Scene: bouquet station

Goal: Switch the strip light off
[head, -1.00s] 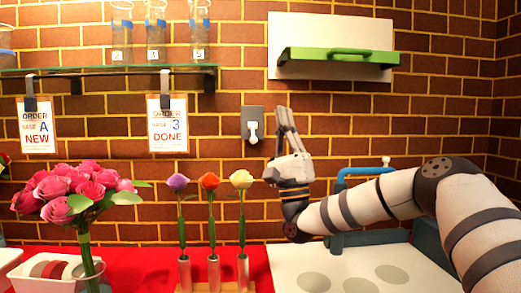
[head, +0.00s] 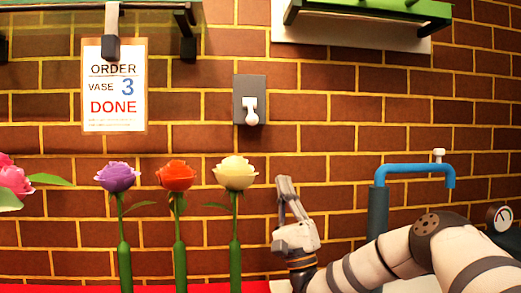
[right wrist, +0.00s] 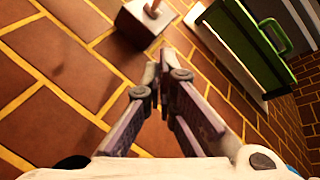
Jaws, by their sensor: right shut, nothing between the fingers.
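The light switch is a dark grey plate (head: 249,90) on the brick wall with a white lever (head: 251,112) that points downward. The switch plate also shows at the top of the right wrist view (right wrist: 140,28), partly cut off. My right gripper (head: 285,180) is shut and empty, pointing up, below and to the right of the switch, apart from it. In the right wrist view its fingertips (right wrist: 165,58) meet below the plate. My left gripper is out of view. The strip light itself cannot be made out.
Purple (head: 117,177), orange (head: 176,174) and cream (head: 235,173) roses stand below and left of the switch. An order card (head: 114,85) hangs at the left. A green shelf (head: 375,8) is at the upper right, a blue tap (head: 415,170) at the right. The wall around the switch is clear.

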